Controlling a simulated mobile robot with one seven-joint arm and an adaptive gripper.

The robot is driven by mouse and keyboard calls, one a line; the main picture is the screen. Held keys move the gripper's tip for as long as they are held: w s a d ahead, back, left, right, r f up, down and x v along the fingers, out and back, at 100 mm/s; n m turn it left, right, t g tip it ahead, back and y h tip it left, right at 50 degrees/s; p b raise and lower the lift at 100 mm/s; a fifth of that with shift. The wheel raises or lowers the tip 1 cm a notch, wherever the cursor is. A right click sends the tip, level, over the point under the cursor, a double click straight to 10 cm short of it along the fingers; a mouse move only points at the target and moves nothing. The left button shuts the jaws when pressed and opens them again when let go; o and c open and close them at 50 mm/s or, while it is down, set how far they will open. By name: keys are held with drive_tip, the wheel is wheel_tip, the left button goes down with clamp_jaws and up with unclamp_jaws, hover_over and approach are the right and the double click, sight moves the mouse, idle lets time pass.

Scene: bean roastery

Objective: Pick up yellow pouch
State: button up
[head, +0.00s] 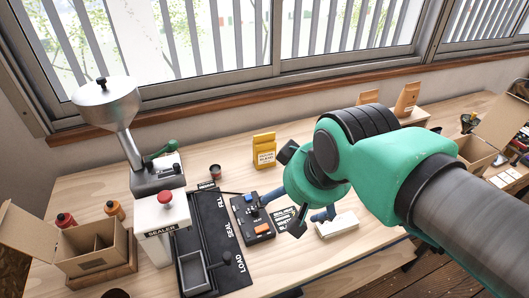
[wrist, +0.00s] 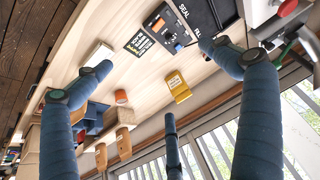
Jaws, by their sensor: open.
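The yellow pouch (head: 264,150) stands upright on the wooden table near the window, with a pale label on its front. In the wrist view the yellow pouch (wrist: 178,86) shows between my spread fingers, some way beyond them. My gripper (head: 302,192) is open and empty, in front of the pouch and to its right in the head view. Its blue-grey fingers (wrist: 165,110) fill both sides of the wrist view, with a third at the bottom middle. None touches the pouch.
A control box (head: 252,216) with blue and orange buttons sits in front of the pouch. A black sealer track (head: 215,240) and a hopper machine (head: 107,103) stand to the left. Brown pouches (head: 407,99) stand at the back right. Bare table surrounds the pouch.

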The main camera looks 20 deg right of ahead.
drive_tip(key=w+d+r+p, duration=0.1)
drive_tip(key=w+r+p, duration=0.15)
drive_tip(key=w, duration=0.85)
drive_tip(key=g+p, duration=0.1)
drive_tip(key=p, duration=0.8)
hover_over(266, 145)
drive_tip(key=s, duration=0.3)
wheel_tip(266, 145, down, 18)
drive_tip(key=shift+w+m, duration=0.1)
drive_tip(key=shift+m, duration=0.2)
drive_tip(key=shift+f, duration=0.1)
drive_tip(key=shift+b+x, duration=0.4)
drive_tip(key=shift+x, duration=3.8)
drive_tip(key=shift+d, duration=0.15)
